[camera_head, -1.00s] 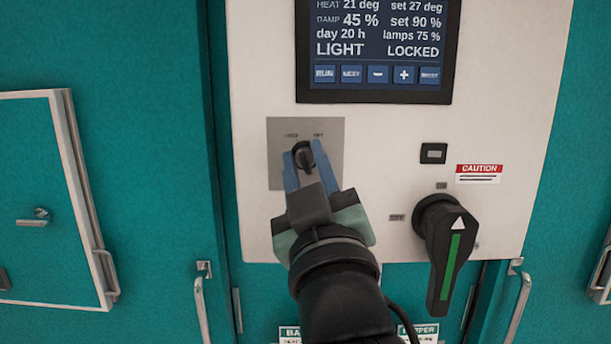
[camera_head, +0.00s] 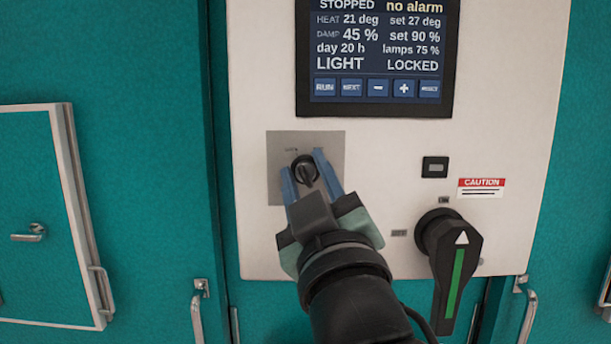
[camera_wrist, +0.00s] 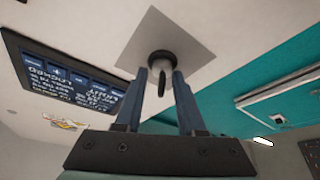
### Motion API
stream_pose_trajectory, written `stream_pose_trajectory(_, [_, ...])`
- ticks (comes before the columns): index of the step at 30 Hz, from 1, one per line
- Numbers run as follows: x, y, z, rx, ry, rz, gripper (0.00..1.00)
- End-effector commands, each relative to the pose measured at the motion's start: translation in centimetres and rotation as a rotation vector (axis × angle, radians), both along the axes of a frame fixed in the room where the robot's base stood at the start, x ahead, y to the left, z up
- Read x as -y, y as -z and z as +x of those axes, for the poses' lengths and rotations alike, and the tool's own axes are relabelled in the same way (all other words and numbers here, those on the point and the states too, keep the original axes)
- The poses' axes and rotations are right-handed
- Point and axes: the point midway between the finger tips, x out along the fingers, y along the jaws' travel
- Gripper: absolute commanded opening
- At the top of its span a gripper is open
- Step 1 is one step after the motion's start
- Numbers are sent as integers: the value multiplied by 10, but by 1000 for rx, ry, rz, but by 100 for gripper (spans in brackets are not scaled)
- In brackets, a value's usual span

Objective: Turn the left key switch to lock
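The key switch (camera_head: 305,168) is a black round lock with a short key, set in a grey square plate (camera_head: 334,142) on the white panel. Its key points down and slightly right in the head view. The labels above it are too small to read fully. My gripper (camera_head: 304,163) is open, with one blue finger on each side of the key. In the wrist view, the dark key (camera_wrist: 161,84) hangs between the fingers, with gaps visible on both sides. The display (camera_head: 375,52) above reads STOPPED, no alarm, LIGHT and LOCKED.
A large black rotary handle (camera_head: 452,262) with a green stripe is right of my gripper. A small black module (camera_head: 435,167) and a red CAUTION label (camera_head: 481,187) are above it. Teal doors with metal handles flank the panel.

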Motion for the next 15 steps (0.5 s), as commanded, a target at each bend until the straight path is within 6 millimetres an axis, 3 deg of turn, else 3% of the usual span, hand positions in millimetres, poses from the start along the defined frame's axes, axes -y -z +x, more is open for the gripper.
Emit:
stream_pose_trajectory(8, [2, 6, -7, -2, -1, 1, 38])
stream_pose_trajectory(15, [11, 25, -49, -1, 2, 2, 38])
